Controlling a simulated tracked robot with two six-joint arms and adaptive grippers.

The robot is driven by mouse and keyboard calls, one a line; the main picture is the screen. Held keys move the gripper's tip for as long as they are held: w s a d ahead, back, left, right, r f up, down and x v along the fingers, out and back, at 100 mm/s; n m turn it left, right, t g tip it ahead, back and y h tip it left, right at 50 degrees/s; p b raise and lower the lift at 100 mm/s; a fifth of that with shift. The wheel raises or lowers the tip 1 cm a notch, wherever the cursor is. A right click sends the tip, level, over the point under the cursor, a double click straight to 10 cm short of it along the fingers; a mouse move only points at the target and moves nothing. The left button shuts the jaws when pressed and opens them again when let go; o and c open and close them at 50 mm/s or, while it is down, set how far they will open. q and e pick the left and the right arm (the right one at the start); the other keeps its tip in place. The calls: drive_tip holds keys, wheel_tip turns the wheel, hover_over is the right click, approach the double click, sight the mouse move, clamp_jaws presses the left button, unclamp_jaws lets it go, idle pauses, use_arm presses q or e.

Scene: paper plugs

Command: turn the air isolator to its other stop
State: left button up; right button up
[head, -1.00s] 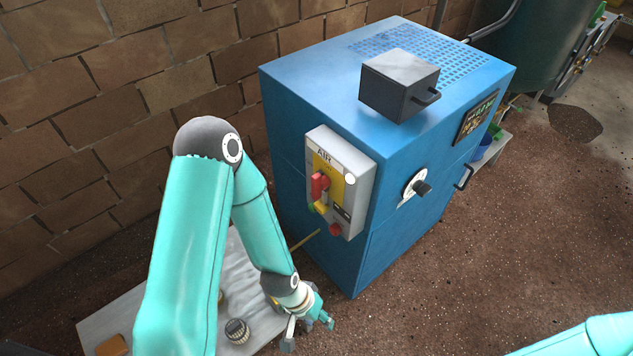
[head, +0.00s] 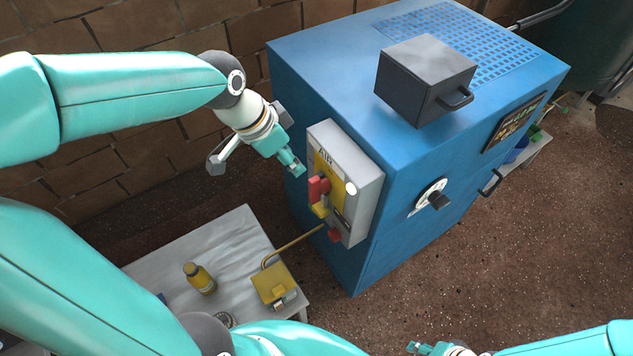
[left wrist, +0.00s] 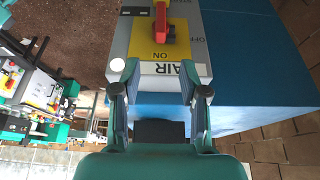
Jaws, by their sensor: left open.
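The air isolator is a grey box (head: 364,205) marked AIR on the side of the blue cabinet. Its red handle (head: 318,188) sits on a yellow plate; in the left wrist view the red handle (left wrist: 161,24) lies roughly in line with the ON mark (left wrist: 160,56), while OFF is to the right. My left gripper (head: 256,168) is open and empty, left of the box and apart from the handle. In the left wrist view its fingers (left wrist: 160,78) are spread at the AIR-label end. My right gripper (head: 428,349) shows only partly at the bottom edge.
The blue cabinet (head: 330,85) carries a dark box with a handle (head: 425,80) on top and a dial (head: 432,196) on its front. A low table (head: 225,240) holds a yellow bottle (head: 199,278) and a yellow block (head: 272,283). A brick wall stands behind.

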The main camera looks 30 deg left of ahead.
sight(314, 188)
use_arm(q)
drive_tip(key=x, duration=1.5)
drive_tip(key=shift+f, duration=0.4)
clamp_jaws()
